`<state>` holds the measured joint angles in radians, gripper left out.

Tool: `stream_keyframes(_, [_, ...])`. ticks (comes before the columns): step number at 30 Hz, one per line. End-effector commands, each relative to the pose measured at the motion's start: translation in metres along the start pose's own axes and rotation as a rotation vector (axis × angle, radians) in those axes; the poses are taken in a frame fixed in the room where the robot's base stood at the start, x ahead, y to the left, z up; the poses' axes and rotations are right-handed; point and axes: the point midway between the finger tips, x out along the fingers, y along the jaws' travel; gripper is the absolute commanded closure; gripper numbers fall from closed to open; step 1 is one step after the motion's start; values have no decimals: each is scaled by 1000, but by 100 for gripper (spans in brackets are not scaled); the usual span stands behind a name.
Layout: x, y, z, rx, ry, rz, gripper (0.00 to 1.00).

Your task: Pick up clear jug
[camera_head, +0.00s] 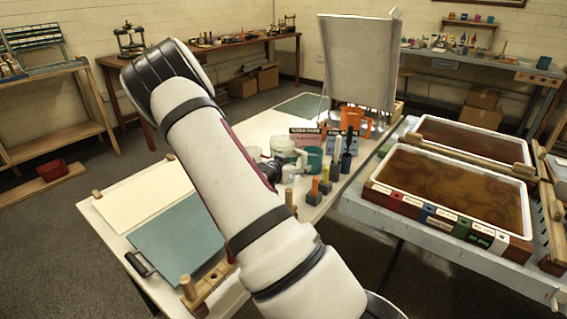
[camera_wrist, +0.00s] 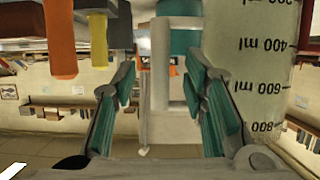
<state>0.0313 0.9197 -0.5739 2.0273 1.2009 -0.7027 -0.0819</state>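The clear jug (camera_wrist: 268,55), with ml markings, fills the upper right of the wrist view, close to the right finger. My gripper (camera_wrist: 162,75) is open, its two teal-padded fingers spread apart. A pale upright, handle-like piece with teal behind it shows between the fingers; I cannot tell which vessel it belongs to or whether a finger touches it. In the head view my arm hides most of the gripper, which is at the long table among the vessels, and I cannot clearly pick out the jug there.
Orange and yellow pieces (camera_wrist: 60,40) also show at the wrist view's upper left. A marbling tray (camera_head: 375,168) stands to the right; a teal sheet (camera_head: 178,241) lies at front left.

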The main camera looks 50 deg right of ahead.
Motion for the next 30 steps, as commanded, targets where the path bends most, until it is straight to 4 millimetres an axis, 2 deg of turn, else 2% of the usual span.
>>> stream_keyframes(4, [12,0,0,0,0,0,60])
stream_keyframes(11, [13,0,0,0,0,-1,60])
stream_keyframes(16, [13,0,0,0,0,-1,97])
stream_keyframes(17, [13,0,0,0,0,-1,100])
stream_keyframes(30, [13,0,-3,4,5,-1,100])
